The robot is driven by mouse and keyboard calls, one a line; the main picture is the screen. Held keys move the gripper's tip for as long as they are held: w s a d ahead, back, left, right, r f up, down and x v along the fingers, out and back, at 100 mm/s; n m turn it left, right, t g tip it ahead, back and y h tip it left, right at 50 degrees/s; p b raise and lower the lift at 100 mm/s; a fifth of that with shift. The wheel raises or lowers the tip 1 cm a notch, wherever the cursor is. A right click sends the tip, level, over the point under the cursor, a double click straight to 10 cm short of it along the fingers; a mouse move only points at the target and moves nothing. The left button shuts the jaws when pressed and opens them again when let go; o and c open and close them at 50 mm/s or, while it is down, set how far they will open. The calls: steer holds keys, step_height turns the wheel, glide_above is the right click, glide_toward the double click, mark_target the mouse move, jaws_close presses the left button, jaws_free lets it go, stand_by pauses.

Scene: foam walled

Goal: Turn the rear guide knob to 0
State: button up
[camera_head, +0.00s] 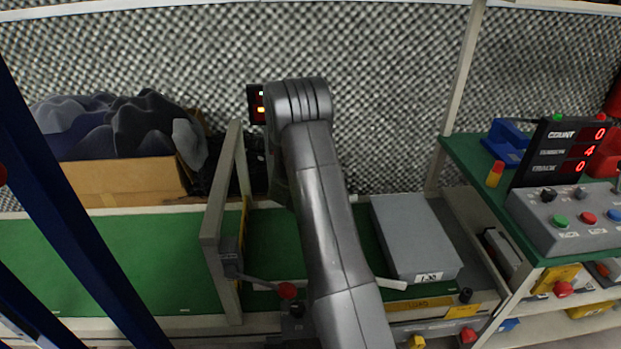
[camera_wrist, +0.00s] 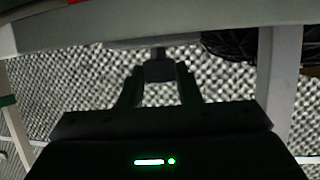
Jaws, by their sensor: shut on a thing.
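In the wrist view my gripper (camera_wrist: 158,78) has its two dark fingers on either side of a small dark knob (camera_wrist: 158,67). The knob sits on a short stem under a pale grey edge, and the fingers are shut on it. I take it to be the rear guide knob. No scale or mark on it can be read. In the head view my arm reaches over the conveyor to its far side, and it hides the gripper and the knob.
A green conveyor belt (camera_head: 80,262) carries a grey box (camera_head: 414,236) right of my arm. A pale frame (camera_head: 215,225) with a red-ended lever (camera_head: 287,290) stands left of it. A cardboard box (camera_head: 125,181) is behind. A control panel (camera_head: 568,222) stands at right.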

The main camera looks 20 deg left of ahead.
steer(key=m+h+p, duration=0.1)
steer(key=p, duration=0.1)
steer(key=m+h+p, duration=0.1)
steer(key=h+p, duration=0.1)
steer(key=m+h+p, duration=0.1)
steer(key=m+p, duration=0.1)
steer(key=shift+a+r+t+p, duration=0.3)
steer(key=shift+a+r+p, duration=0.05)
steer(key=shift+a+f+m+h+p, duration=0.1)
steer(key=shift+m+h+p, duration=0.6)
steer(key=shift+h, duration=0.25)
steer(key=shift+a+f+m+h+p, duration=0.1)
steer(key=shift+m+h+p, duration=0.45)
steer(key=shift+m+h, duration=0.35)
steer(key=shift+w+h, duration=0.1)
steer(key=shift+h, duration=0.15)
steer(key=o, duration=1)
steer(key=shift+f, duration=0.1)
steer(key=shift+d, duration=0.15)
